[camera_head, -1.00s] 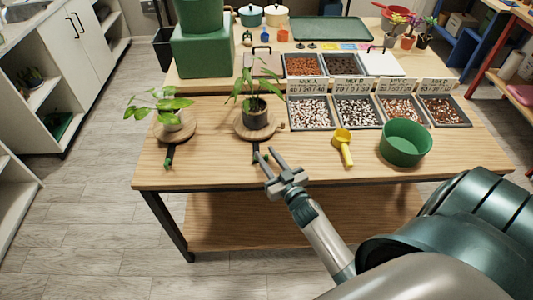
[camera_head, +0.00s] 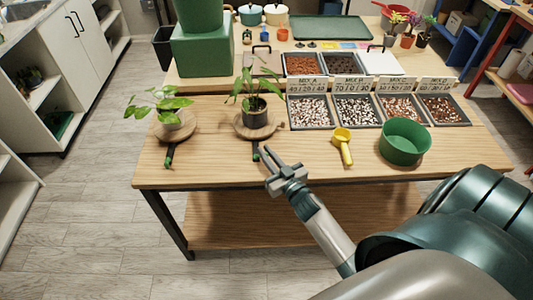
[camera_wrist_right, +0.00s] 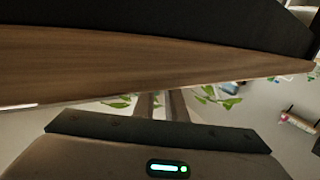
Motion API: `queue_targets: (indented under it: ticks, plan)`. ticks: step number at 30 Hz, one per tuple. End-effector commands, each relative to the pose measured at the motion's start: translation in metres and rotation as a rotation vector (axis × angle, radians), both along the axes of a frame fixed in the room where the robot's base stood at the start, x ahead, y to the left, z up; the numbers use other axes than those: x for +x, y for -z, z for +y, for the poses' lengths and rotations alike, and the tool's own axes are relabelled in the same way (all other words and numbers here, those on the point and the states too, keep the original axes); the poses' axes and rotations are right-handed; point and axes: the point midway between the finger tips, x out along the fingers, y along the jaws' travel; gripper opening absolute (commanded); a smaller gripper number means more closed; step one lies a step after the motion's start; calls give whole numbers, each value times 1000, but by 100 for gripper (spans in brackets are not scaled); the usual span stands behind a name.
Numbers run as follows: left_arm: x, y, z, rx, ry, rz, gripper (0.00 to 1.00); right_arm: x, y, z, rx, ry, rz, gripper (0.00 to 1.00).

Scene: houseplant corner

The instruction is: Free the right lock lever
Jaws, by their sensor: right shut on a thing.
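Two round wooden stands sit on the table, each with a dark lever at its front. The right stand (camera_head: 236,128) bears a leafy plant in a dark pot (camera_head: 255,112). Its right lock lever (camera_head: 256,149), dark with a green end, points toward the table's front edge. My right gripper (camera_head: 266,152) is shut at this lever's green end; the grip itself is too small to make out. In the wrist view its two fingers (camera_wrist_right: 165,106) show close together, and their tips are hidden. The left stand (camera_head: 188,135) has its own lever (camera_head: 169,155). My left gripper is out of view.
A yellow scoop (camera_head: 344,150) and a green bowl (camera_head: 405,142) stand to the right. Several trays of mixed grit (camera_head: 312,112) line the back, with labels behind them. The table front between the two levers is clear.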

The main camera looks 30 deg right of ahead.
Motion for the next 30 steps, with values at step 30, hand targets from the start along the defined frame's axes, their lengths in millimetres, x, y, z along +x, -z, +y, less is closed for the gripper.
queue_targets:
  ticks: [30]
  plan:
    - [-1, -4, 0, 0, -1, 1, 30, 8, -1, -6, 2, -305, -2, 0]
